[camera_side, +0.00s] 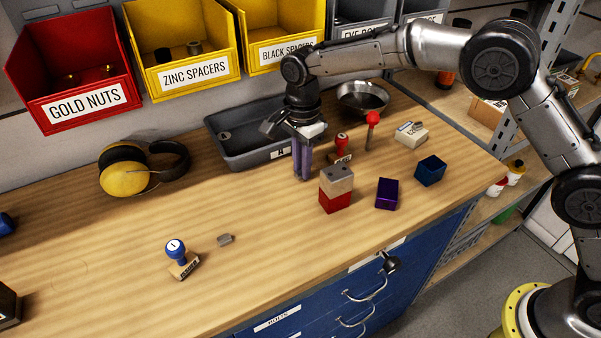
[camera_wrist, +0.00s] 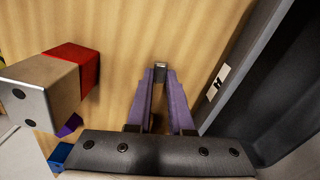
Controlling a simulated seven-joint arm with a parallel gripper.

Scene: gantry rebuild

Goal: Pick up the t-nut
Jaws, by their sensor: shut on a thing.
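My gripper (camera_side: 302,177) points down over the wooden table, beside the front edge of the grey tray. Its two purple fingers converge in the wrist view (camera_wrist: 160,76) and are shut on a small grey metal piece, which looks like the t-nut (camera_wrist: 160,66). The fingers hide the t-nut in the side view. The fingertips are at or just above the table; I cannot tell the exact gap. Another small grey block (camera_side: 225,239) lies on the table at the front left, apart from my gripper.
A red and wood-coloured block stack (camera_side: 336,190) stands right of my gripper, with purple (camera_side: 387,194) and blue (camera_side: 430,171) blocks beyond. A red-handled stamp (camera_side: 342,147) is close behind. The grey tray (camera_side: 228,154) is behind left.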

